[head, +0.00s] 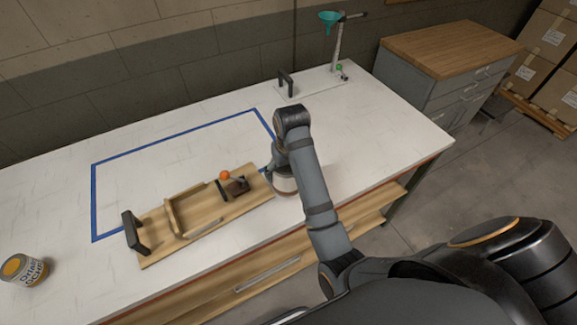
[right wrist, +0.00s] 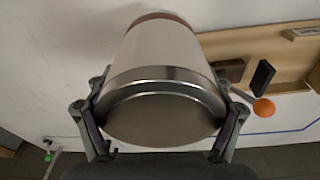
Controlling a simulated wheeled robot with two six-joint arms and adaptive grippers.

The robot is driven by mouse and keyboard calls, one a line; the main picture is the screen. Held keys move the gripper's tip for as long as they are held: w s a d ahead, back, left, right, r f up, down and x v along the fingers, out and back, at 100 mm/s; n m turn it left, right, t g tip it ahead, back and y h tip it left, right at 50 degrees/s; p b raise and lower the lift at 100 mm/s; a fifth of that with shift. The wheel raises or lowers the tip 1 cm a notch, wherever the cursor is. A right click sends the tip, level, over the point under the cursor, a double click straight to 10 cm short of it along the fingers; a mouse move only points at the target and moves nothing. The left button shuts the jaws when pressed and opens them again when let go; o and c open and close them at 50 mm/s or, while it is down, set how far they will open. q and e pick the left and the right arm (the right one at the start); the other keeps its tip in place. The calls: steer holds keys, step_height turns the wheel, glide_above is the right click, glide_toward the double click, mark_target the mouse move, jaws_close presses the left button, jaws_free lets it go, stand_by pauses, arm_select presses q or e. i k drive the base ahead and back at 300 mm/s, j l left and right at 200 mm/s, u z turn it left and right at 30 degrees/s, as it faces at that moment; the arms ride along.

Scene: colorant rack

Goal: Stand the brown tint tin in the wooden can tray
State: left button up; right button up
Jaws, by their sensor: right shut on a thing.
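My right gripper (right wrist: 163,100) is shut on a metal tin (right wrist: 160,60), with a finger on each side of it. The tin has a pale body, a shiny rim and a brown band at its far end. In the head view the tin (head: 285,185) is partly hidden behind my right arm, just off the right end of the wooden can tray (head: 207,208). The tray lies on the white bench, with a dark handle at its left end, and also shows in the right wrist view (right wrist: 285,45). My left gripper is not in view.
An ochre-labelled tin (head: 24,270) stands at the bench's left edge. An orange ball knob (head: 225,175) on a dark clamp sits at the tray. Blue tape (head: 93,200) outlines a clear bench area behind. A stand with a green funnel (head: 329,18) is at the back right.

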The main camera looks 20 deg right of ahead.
mark_target(194, 213)
steer(key=k+u, duration=0.1)
steer(key=k, duration=0.55)
steer(key=u, duration=2.2)
steer(key=k+l, duration=0.1)
steer(key=l, duration=0.25)
steer(key=k+l, duration=0.1)
steer(key=l, duration=0.25)
steer(key=k+l, duration=0.15)
steer(key=l, duration=0.2)
steer(key=k+l+u, duration=0.1)
steer(key=l, duration=0.25)
steer(key=k+l, duration=0.1)
steer(key=l, duration=0.25)
